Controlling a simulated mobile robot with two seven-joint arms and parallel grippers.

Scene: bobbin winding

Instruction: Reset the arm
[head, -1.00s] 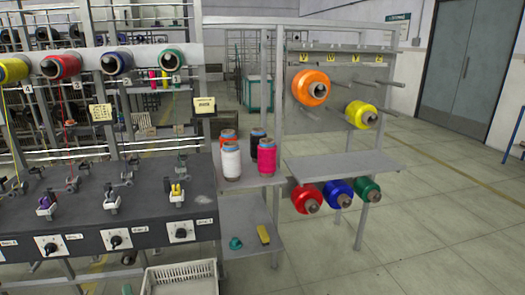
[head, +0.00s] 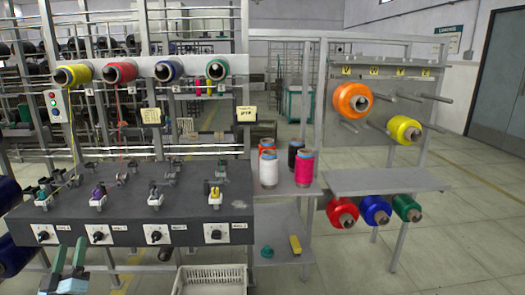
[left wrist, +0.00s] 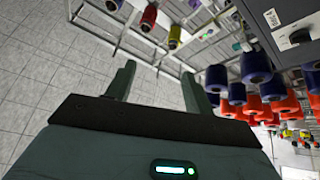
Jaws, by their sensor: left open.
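My left gripper (head: 70,250) shows at the lower left of the head view, its two teal fingers pointing up in front of the dark control bench. Its fingers are apart. In the left wrist view the fingers (left wrist: 158,88) are also spread, with nothing between them. My right gripper is not in either view.
The winding bench (head: 130,212) with knobs spans the left. Yellow, red, blue and green bobbins hang above it. Thread cones (head: 269,170) stand on a small shelf. A rack (head: 392,181) with coloured bobbins is at right. A white basket (head: 210,281) is low in front. Floor at right is clear.

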